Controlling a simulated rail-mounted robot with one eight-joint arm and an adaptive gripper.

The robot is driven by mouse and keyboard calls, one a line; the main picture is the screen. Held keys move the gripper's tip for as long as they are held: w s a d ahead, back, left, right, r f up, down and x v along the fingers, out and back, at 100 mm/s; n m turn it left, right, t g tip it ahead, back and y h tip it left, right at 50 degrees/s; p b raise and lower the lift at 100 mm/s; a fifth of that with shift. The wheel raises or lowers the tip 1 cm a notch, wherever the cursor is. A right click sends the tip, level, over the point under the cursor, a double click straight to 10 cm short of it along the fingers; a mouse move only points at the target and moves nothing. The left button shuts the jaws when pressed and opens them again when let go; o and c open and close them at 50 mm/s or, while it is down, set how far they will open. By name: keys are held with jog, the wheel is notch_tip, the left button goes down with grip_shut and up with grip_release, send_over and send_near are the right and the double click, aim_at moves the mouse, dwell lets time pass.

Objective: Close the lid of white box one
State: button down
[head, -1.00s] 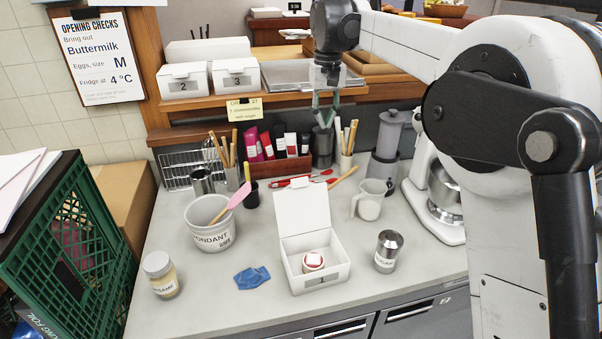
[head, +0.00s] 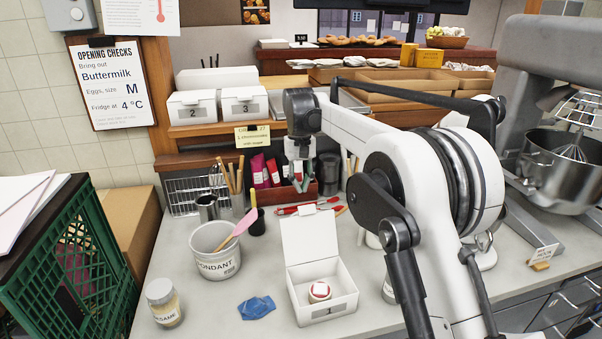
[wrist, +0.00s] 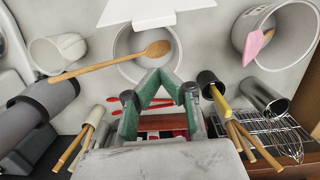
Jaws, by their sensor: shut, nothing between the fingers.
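White box one (head: 326,304) stands on the counter, its front label reading 1. Its lid (head: 309,238) is up, standing nearly upright at the back edge. A small round red-and-white thing (head: 320,291) lies inside. My gripper (head: 300,187) is behind and above the lid, over the back of the counter, apart from the box. In the wrist view my gripper (wrist: 155,73) has its green fingertips together with nothing between them. A white flat edge with a tab, probably the lid (wrist: 155,10), shows at the top of that view.
A fondant tub (head: 214,262) with a pink spatula stands left of the box, a blue cloth (head: 256,307) in front. My arm hides the counter to the right.

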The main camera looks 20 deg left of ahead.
jog(key=s+d+f, duration=0.1)
jog(key=s+d+f+p, duration=0.1)
jog(key=s, duration=0.1)
jog(key=shift+s+d+f, duration=0.1)
jog(key=shift+d, duration=0.05)
dwell(0.5)
jog(key=shift+s, duration=0.15)
